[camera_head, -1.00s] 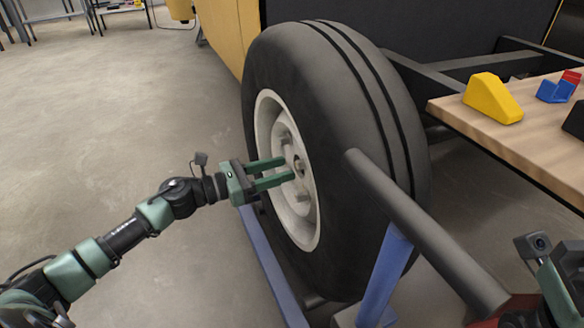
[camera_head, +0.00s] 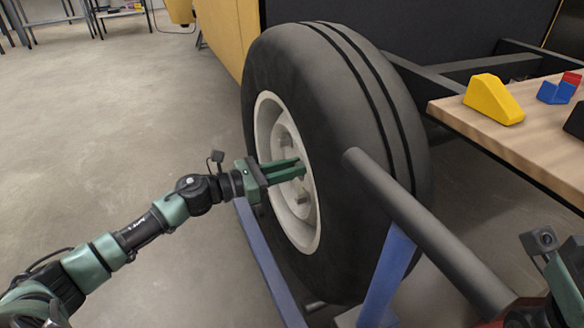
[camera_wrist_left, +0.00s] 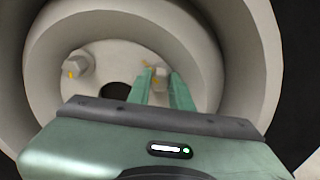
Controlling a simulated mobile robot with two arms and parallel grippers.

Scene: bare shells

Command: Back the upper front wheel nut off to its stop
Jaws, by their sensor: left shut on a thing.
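The wheel has a black tyre (camera_head: 300,75) and a pale metal rim (camera_head: 262,120) with a recessed hub. My left gripper (camera_head: 301,172) reaches into the rim from the left, its two green fingers close together. In the left wrist view the fingers (camera_wrist_left: 162,80) are shut on a wheel nut (camera_wrist_left: 160,72) with a yellow mark, mostly hidden between them. Another nut (camera_wrist_left: 77,65), also yellow-marked, stands free to the left. A lower nut (camera_head: 302,198) shows below the fingers in the head view. Part of my right wrist shows at the lower right; its fingertips cannot be made out.
A dark round bar (camera_head: 425,225) slants in front of the tyre. Blue stand legs (camera_head: 385,275) are below. A wooden bench (camera_head: 530,145) at right carries a yellow wedge (camera_head: 492,99) and blue and red blocks (camera_head: 558,90). The floor at left is open.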

